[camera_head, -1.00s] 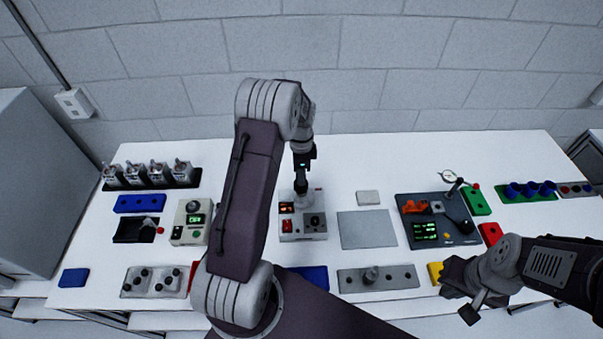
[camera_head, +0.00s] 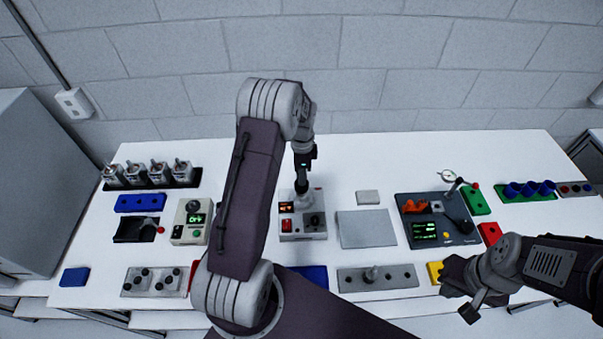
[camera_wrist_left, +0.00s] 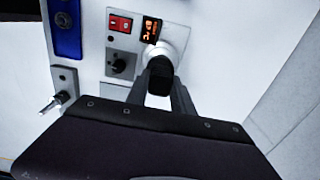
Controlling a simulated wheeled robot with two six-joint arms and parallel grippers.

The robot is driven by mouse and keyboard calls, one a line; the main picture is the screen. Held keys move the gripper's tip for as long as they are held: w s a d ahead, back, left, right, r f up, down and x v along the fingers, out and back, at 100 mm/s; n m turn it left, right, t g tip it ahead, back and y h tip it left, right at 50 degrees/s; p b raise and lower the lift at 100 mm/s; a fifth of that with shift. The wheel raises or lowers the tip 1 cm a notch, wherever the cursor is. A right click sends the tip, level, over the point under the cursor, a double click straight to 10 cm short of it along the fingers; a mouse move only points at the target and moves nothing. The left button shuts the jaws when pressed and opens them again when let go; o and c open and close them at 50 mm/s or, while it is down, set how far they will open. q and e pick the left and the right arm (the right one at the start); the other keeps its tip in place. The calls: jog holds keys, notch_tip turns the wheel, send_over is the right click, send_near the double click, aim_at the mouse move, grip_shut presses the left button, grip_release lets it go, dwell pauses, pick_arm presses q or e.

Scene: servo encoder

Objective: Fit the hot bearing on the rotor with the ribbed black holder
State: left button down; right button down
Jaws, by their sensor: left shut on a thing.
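My left gripper (camera_head: 302,186) points down over the back of a pale heater box (camera_head: 303,230). It is shut on the black holder, which also shows between the fingers in the left wrist view (camera_wrist_left: 160,76). The holder stands at the round pale seat (camera_wrist_left: 172,48) of the heater; whether they touch, and any bearing under it, I cannot see. The heater has a red switch, a lit orange display and a black knob. A metal shaft, perhaps the rotor, stands upright on a grey rail (camera_head: 400,278). My right gripper (camera_head: 468,292) hangs at the front right; its fingers are unclear.
A bare grey plate (camera_head: 367,229) lies right of the heater, with a dark gauge station (camera_head: 455,232) beyond it. A meter with a green display (camera_head: 190,225) stands to the left. Several motors (camera_head: 148,173) stand at the back left. My left arm hides part of the table front.

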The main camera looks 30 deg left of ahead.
pick_arm(q)
jog(key=shift+f, duration=0.15)
jog(key=shift+f+b, duration=0.5)
jog(key=shift+f, duration=0.2)
jog(key=shift+f, duration=0.1)
jog(key=shift+f+b, duration=0.45)
jog(key=shift+f, duration=0.15)
jog(key=shift+r, duration=0.1)
jog(key=shift+r+p, duration=2.1)
jog(key=shift+r, duration=0.4)
